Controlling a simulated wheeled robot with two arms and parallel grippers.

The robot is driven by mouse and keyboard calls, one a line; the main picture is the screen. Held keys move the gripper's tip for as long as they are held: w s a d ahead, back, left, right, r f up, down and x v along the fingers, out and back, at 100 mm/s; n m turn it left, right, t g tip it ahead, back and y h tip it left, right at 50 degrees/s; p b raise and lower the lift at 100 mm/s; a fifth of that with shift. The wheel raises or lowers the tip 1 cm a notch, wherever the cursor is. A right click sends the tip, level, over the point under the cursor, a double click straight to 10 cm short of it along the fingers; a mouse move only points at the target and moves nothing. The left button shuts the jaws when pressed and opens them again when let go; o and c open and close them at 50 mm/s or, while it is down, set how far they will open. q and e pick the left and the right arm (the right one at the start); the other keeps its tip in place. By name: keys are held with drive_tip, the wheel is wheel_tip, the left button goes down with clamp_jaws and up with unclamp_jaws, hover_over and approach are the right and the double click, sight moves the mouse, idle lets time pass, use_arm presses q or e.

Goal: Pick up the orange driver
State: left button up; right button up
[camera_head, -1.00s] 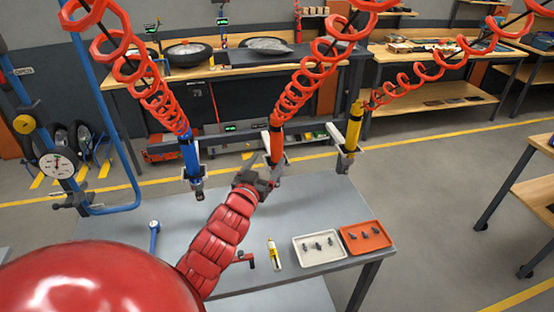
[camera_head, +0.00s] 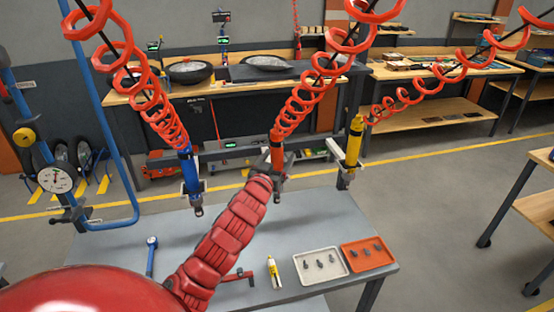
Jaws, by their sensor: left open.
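The orange driver (camera_head: 277,153) hangs upright from a red coiled hose, in the middle of three hanging drivers. My left arm reaches up from the lower left across the table. My left gripper (camera_head: 276,177) is at the lower part of the orange driver, mostly hidden behind my red forearm. It is open, with its jaws at or around the driver; I cannot tell whether they touch it. The driver's lower end is partly hidden by my gripper and wrist. My right gripper is not in view.
A blue driver (camera_head: 190,172) hangs to the left and a yellow driver (camera_head: 353,145) to the right. On the grey table (camera_head: 330,215) are a white tray (camera_head: 341,279), an orange tray (camera_head: 387,261), a yellow-white tube (camera_head: 274,272) and a blue-headed tool (camera_head: 151,256).

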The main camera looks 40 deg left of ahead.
use_arm(q)
drive_tip(key=shift+p+x, duration=0.3)
drive_tip(key=shift+x, duration=0.9)
clamp_jaws()
